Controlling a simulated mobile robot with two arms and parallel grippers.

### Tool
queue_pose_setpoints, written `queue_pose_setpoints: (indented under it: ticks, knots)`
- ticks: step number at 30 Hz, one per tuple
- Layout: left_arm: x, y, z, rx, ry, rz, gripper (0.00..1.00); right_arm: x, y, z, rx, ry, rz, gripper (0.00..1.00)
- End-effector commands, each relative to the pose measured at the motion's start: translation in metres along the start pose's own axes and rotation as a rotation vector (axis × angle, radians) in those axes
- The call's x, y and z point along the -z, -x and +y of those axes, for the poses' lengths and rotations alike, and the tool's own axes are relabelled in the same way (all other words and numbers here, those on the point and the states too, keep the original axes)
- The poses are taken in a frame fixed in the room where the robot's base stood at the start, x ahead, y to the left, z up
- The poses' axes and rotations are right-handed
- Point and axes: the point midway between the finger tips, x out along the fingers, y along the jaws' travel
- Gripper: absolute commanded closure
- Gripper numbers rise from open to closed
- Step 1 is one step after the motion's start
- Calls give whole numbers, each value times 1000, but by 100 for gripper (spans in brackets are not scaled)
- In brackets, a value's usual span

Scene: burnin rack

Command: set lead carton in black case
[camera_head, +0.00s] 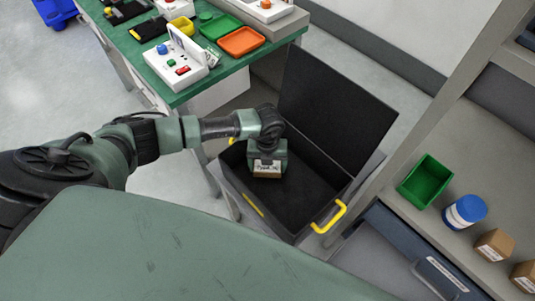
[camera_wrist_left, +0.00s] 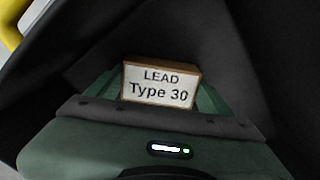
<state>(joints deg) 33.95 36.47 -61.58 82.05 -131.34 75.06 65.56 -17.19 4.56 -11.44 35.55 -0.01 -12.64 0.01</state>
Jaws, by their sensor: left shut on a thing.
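The black case (camera_head: 313,200) stands open with its lid (camera_head: 335,103) tilted up at the back and yellow handles on its sides. My left gripper (camera_head: 266,165) reaches down into the left part of the case opening. It is shut on the lead carton (camera_head: 266,172), a small brown box with a white label. In the left wrist view the carton (camera_wrist_left: 160,84) reads "LEAD Type 30" and sits between the fingers, with the dark case interior around it. I cannot tell whether the carton touches the case floor. My right gripper is not in view.
A green-topped bench (camera_head: 205,75) with a white switch box (camera_head: 180,68) and an orange tray (camera_head: 241,41) is at the upper left. A shelf on the right holds a green bin (camera_head: 427,181), a blue-lidded jar (camera_head: 466,211) and brown cartons (camera_head: 494,245). The rack post stands close to the case's right.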

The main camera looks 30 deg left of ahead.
Motion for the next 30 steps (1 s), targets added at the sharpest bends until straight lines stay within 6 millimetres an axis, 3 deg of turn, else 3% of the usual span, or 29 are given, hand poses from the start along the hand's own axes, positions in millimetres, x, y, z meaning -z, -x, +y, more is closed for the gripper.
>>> queue_pose_setpoints:
  ticks: [7, 8, 9, 10, 20, 30]
  knots:
    - [0, -4, 0, 0, 0, 0, 60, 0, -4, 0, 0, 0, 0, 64]
    - [0, -3, 0, 0, 0, 0, 13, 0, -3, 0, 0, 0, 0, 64]
    - [0, -3, 0, 0, 0, 0, 2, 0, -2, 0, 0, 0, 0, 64]
    - [0, -2, 0, 0, 0, 0, 0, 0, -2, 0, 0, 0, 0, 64]
    - [0, 5, 0, 2, -1, -1, 0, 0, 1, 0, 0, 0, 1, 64]
    - [-1, 71, -1, 3, -1, -3, 0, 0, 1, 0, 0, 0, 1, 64]
